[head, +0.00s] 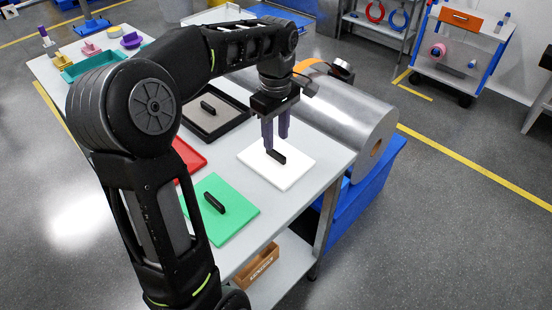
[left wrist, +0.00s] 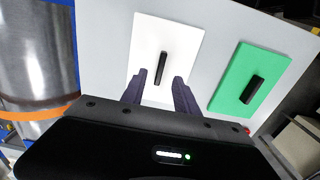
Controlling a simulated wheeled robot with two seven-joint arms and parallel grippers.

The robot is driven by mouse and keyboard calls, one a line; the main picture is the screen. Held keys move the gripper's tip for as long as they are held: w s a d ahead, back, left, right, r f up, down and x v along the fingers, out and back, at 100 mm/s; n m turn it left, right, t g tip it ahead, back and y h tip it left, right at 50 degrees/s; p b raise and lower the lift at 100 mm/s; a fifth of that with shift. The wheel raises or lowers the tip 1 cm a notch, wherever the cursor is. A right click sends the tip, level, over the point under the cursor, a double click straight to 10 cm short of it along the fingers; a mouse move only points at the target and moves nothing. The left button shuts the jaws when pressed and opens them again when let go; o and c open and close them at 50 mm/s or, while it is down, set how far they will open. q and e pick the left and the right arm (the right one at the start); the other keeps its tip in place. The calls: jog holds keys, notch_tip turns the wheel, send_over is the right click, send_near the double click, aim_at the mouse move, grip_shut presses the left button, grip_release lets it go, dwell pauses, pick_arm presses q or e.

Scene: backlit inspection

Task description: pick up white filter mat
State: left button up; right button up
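The white filter mat (head: 293,173) lies flat on the table near its right corner, with a black handle (head: 276,156) standing up in its middle. My left gripper (head: 275,145) is above the mat, pointing down, with its purple fingers apart around or just above the handle's near end. In the left wrist view the white mat (left wrist: 182,45) lies ahead of the fingers. The open fingertips (left wrist: 159,77) sit at either side of the handle's lower end there, with nothing between them touching. Contact with the handle cannot be told. My right gripper is not in view.
A green mat (head: 236,216) with a black handle lies beside the white one. A red tray (head: 187,158) and a black-rimmed grey tray (head: 201,125) are partly behind my arm. A large metal roll (head: 345,112) on a blue base stands beside the table. A wooden box (head: 257,265) sits below.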

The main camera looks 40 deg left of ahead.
aim_at(276, 152)
pick_arm(q)
notch_tip(276, 152, down, 5)
dwell(0.3)
dwell(0.4)
grip_shut()
dwell(0.5)
